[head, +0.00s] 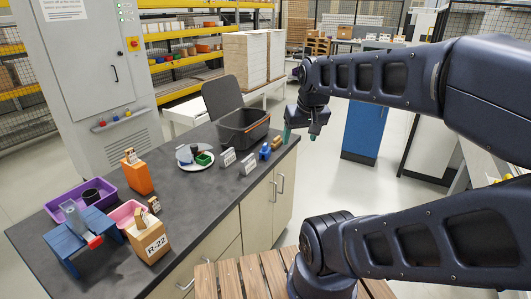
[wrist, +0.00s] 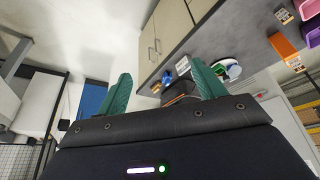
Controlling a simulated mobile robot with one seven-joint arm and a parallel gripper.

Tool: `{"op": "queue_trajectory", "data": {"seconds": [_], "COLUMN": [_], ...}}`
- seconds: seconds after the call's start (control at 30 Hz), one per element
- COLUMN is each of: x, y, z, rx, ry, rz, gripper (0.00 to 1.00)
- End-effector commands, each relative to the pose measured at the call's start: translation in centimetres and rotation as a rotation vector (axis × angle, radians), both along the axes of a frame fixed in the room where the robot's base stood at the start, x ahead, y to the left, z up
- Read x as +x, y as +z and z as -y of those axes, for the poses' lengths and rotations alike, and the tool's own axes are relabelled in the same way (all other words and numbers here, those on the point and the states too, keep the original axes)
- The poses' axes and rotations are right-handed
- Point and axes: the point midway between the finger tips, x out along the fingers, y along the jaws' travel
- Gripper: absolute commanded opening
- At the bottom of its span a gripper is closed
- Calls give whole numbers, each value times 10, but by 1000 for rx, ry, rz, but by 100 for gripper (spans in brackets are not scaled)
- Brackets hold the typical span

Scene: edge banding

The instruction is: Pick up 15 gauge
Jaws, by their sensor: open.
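I cannot make out which object is the 15 gauge; no readable "15" shows. Candidates are small pieces on the dark counter (head: 185,215): two pale upright label-like pieces, one (head: 228,158) left of the other (head: 248,163), a blue piece (head: 265,152) and a small orange-brown block (head: 277,143) near the right end. The blue piece also shows in the wrist view (wrist: 167,76). My gripper (head: 300,135) hangs in the air beyond the counter's right end, apart from everything. In the wrist view its green fingers (wrist: 162,80) are spread, with nothing gripped.
A dark grey bin (head: 262,130) stands at the counter's back right. A round plate (head: 203,164) with small items is left of the labels. An orange box (head: 137,178), purple tray (head: 62,205), blue stand (head: 65,246) and R-22 box (head: 150,243) crowd the left.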

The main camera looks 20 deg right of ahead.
Motion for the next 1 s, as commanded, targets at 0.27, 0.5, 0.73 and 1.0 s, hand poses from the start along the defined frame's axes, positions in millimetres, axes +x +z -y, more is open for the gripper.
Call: {"op": "queue_trajectory", "data": {"seconds": [0.27,0.5,0.73,1.0], "x": [0,2,36,109], "y": [0,0,5,5], "z": [0,0,3,8], "rx": [0,2,33,82], "ry": [0,-1,-36,-119], "rz": [0,-1,-13,-32], "gripper": [69,69,69,69]}}
